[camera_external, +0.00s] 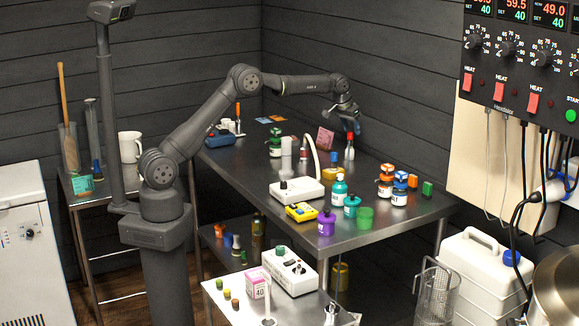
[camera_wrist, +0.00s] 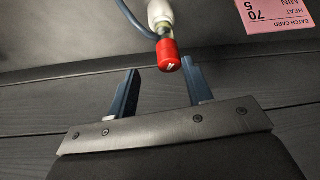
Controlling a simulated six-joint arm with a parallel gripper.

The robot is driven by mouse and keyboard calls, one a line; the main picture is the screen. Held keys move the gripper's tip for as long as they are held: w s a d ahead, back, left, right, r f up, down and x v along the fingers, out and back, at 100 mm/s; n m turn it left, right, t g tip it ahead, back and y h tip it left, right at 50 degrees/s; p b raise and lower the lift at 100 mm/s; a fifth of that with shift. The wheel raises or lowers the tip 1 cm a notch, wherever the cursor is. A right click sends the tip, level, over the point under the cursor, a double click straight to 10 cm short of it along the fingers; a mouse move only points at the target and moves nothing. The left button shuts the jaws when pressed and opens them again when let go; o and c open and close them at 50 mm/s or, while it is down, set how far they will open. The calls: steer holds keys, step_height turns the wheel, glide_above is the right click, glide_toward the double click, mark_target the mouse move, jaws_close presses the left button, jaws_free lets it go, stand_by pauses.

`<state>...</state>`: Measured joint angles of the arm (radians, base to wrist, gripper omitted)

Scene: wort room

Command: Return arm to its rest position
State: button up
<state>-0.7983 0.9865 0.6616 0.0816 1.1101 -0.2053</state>
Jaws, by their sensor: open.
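My arm reaches out over the steel table (camera_external: 262,217) in the external view, with my gripper (camera_external: 354,122) above its back right part. In the wrist view my gripper (camera_wrist: 161,70) has its two dark blue fingers spread apart. A white item with a red cap (camera_wrist: 168,58) shows at the finger gap in that view. I cannot tell how far it is from the fingertips. In the external view a red-topped item (camera_external: 350,139) stands just below my gripper. Nothing is clearly held.
A control panel (camera_external: 520,60) hangs at the right.

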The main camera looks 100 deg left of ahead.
steer(key=w+d+r, duration=0.3)
steer(key=d+r, duration=0.4)
steer(key=d, duration=0.3)
steer(key=s+a+f+n+g, duration=0.1)
steer(key=s+f+n, duration=0.1)
steer(key=s+f, duration=0.35)
steer(key=s+a+f+n, duration=0.1)
steer(key=s+f, duration=0.1)
steer(key=s, duration=0.6)
steer(key=shift+y, duration=0.3)
steer(key=f, duration=0.9)
steer(key=shift+w+d+f, duration=0.1)
steer(key=shift+d+f, duration=0.15)
steer(key=shift+f, duration=0.05)
steer(key=shift+d+r, duration=0.1)
steer(key=shift+r, duration=0.25)
